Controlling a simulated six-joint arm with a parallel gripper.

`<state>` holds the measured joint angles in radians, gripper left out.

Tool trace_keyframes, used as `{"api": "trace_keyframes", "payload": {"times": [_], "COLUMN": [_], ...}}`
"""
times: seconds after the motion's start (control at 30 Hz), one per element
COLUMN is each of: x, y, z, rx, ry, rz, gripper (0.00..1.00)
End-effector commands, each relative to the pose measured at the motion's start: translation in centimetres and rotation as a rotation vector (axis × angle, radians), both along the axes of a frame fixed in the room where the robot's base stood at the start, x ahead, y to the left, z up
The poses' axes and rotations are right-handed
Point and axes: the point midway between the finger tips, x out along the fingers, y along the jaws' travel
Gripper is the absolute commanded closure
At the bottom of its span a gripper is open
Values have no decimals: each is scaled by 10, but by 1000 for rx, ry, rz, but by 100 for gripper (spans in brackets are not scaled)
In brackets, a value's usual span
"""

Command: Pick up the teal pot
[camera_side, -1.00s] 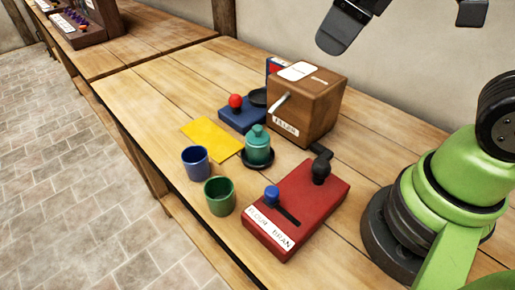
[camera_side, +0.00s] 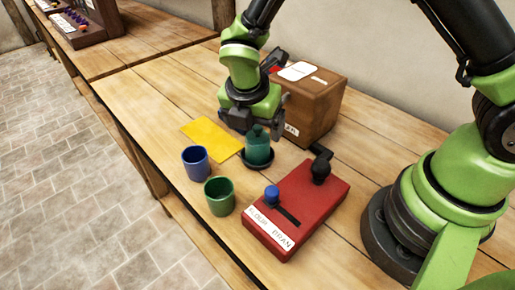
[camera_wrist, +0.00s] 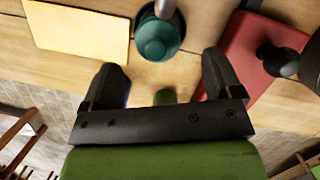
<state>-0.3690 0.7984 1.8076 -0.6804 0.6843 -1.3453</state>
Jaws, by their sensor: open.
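The teal pot (camera_side: 258,150) stands upright on a dark saucer (camera_side: 245,163) on the wooden bench in the side view. My gripper (camera_side: 252,118) is above and just behind it, close to its lid, and hides part of the scene behind. In the wrist view the teal pot (camera_wrist: 156,42) is seen from above, at the top middle, beyond the fingertips. My gripper (camera_wrist: 160,72) is open there, with its two dark fingers spread and nothing between them at the tips.
A blue cup (camera_side: 196,162) and a green cup (camera_side: 219,196) stand in front of the pot. A yellow sheet (camera_side: 211,138) lies to the left, a red lever box (camera_side: 305,205) to the right. A brown wooden box (camera_side: 318,100) stands behind, close to my gripper.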

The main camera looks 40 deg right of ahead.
Motion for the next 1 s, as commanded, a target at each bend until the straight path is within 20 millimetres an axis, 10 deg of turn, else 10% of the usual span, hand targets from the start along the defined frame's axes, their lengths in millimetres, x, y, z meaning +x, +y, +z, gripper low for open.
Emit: {"api": "trace_keyframes", "payload": {"times": [0.77,1.0], "x": [9,9], "y": [-16,-16], "z": [-59,-58], "rx": [2,2], "ry": [-2,-2], "rz": [-3,-5], "gripper": [15,70]}}
